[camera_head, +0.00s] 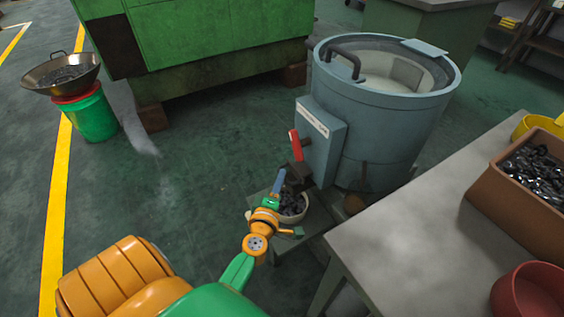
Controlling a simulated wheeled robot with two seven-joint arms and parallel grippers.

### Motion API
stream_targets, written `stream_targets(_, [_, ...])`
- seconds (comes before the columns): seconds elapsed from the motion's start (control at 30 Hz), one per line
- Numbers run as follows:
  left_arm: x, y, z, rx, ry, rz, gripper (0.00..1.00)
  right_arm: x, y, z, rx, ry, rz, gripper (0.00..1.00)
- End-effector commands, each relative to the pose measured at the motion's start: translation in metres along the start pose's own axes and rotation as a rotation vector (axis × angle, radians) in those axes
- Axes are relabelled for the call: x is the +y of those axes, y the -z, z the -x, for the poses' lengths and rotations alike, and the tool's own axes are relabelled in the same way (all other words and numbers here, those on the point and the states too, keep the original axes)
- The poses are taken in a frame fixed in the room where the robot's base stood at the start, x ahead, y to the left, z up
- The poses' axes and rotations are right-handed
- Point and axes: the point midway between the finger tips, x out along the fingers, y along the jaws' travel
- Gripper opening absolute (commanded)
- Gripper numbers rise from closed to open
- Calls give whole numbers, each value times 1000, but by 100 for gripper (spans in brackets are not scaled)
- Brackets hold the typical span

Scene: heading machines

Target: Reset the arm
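My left arm comes in from the bottom left, orange and green. Its gripper (290,208) is in the middle of the view, with its two fingers spread apart. A small pale bowl of dark metal parts (293,206) is just beyond or between the fingers, on a low grey stand (318,222) under the blue-grey drum machine. I cannot tell whether the fingers touch the bowl. My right gripper is not in view.
The round drum machine (385,120) has a red lever (296,144) close to my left gripper. A grey table (410,235) at right holds a brown crate (490,215) and a red bowl (530,295). A green bucket (93,118) carries a metal pan (40,80).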

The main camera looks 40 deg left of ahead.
Motion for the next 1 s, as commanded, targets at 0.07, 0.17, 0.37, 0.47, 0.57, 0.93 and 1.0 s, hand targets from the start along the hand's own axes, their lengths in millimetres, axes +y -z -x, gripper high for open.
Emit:
stream_targets(0.07, [0,0,18,0,3,0,27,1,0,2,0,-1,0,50])
stream_targets(0.17, [-1,1,35,1,2,0,27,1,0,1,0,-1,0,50])
stream_targets(0.37, [0,1,45,1,0,0,27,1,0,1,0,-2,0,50])
stream_targets(0.47, [0,1,45,1,0,0,27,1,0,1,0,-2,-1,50])
stream_targets(0.57, [0,1,44,1,0,0,27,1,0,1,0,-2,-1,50])
stream_targets(0.93, [-138,-86,86,-420,223,-580,27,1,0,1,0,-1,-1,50])
stream_targets(1.0, [-190,-102,117,-594,294,-785,27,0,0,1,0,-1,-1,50])
